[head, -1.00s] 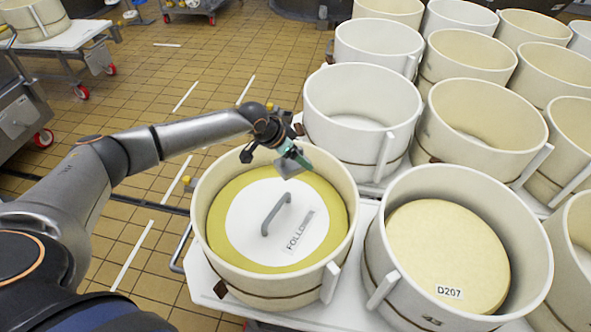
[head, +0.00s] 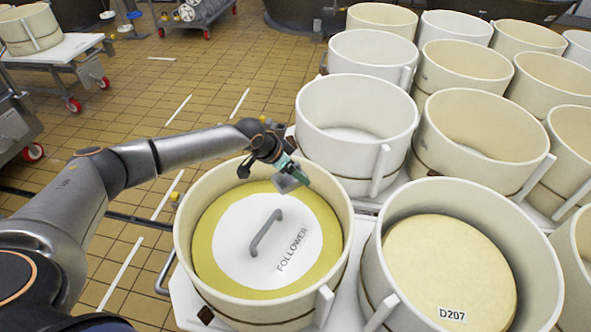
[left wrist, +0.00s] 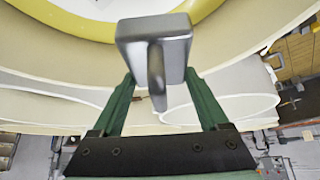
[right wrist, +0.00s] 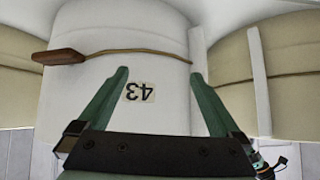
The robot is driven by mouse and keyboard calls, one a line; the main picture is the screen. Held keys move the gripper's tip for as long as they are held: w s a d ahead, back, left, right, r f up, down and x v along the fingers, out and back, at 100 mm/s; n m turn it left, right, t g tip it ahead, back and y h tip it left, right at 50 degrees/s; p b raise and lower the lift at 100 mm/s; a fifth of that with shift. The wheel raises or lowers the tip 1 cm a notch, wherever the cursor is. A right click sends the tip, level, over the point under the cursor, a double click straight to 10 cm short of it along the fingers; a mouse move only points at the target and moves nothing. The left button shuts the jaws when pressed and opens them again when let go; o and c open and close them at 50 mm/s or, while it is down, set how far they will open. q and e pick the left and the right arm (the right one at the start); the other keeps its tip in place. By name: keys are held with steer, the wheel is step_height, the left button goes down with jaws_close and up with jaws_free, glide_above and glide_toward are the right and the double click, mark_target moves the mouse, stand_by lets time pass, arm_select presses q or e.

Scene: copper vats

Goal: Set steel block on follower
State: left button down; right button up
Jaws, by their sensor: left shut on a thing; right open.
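The follower (head: 237,248) is a white disc marked FOLLOWER with a grey bar handle, lying on a yellow round inside a cream hoop mould (head: 187,232). My left gripper (head: 284,176) is over the far side of this mould, shut on the grey steel block (head: 288,184). The block is held above the yellow round's far edge, tilted in the head view. In the left wrist view the block (left wrist: 155,43) sits between the green fingers, with the yellow rim behind it. My right gripper (right wrist: 158,95) is open and empty, facing a white mould wall labelled 43.
A mould with a cheese marked D207 (head: 452,265) stands to the right. Several empty moulds (head: 357,120) fill the table behind. A cord with a brown toggle (right wrist: 60,58) crosses the white wall.

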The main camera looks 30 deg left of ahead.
arm_select(q)
steer(key=shift+w+f+b, duration=0.15)
steer(key=shift+f+b, duration=2.9)
steer(key=shift+f, duration=1.7)
